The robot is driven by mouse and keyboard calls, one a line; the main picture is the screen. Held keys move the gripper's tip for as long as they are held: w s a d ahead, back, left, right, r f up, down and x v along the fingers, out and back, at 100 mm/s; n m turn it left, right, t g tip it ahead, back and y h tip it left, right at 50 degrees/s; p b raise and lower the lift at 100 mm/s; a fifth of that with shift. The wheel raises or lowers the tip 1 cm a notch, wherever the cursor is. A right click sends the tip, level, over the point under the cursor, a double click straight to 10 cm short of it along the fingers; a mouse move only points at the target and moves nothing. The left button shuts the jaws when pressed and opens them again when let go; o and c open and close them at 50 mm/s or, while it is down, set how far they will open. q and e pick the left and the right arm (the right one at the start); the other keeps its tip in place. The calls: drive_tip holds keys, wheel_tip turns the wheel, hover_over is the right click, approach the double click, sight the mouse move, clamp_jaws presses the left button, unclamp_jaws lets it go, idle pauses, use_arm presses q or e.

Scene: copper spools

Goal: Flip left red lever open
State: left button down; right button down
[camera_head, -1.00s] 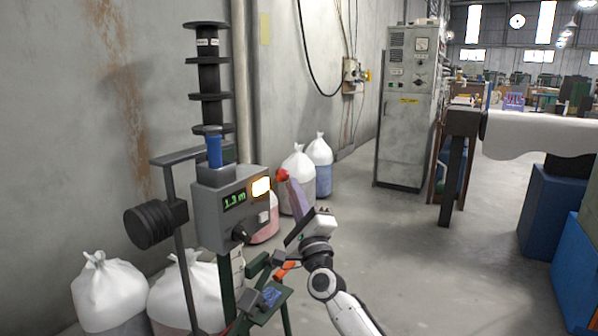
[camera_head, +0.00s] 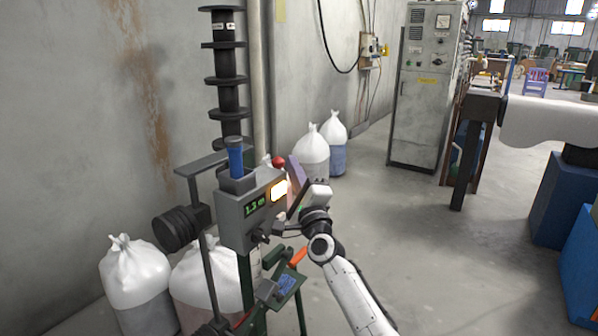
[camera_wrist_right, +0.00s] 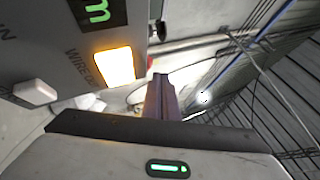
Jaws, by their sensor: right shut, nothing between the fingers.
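A red ball-shaped knob (camera_head: 278,161) shows just above the back right edge of the grey control box (camera_head: 232,208). An orange-red handle (camera_head: 298,257) sits lower, on the green stand; I cannot tell which one is the left red lever. My right gripper (camera_head: 292,160) is shut and empty, its fingers pointing up beside the box, just right of the red knob; I cannot tell if they touch. In the right wrist view the shut fingers (camera_wrist_right: 161,85) stand right of the lit button (camera_wrist_right: 115,66), and no red lever is clear. My left gripper is out of view.
White sacks (camera_head: 134,272) stand at the lower left, with more sacks (camera_head: 311,150) behind the box. A black spool column (camera_head: 227,90) rises behind it. A grey cabinet (camera_head: 424,125) stands at the back.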

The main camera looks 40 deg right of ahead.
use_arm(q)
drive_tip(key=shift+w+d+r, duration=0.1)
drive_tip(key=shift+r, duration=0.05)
use_arm(e)
drive_tip(key=shift+w+a+r, duration=0.2)
drive_tip(key=shift+w+r, duration=0.1)
drive_tip(key=shift+w, duration=0.25)
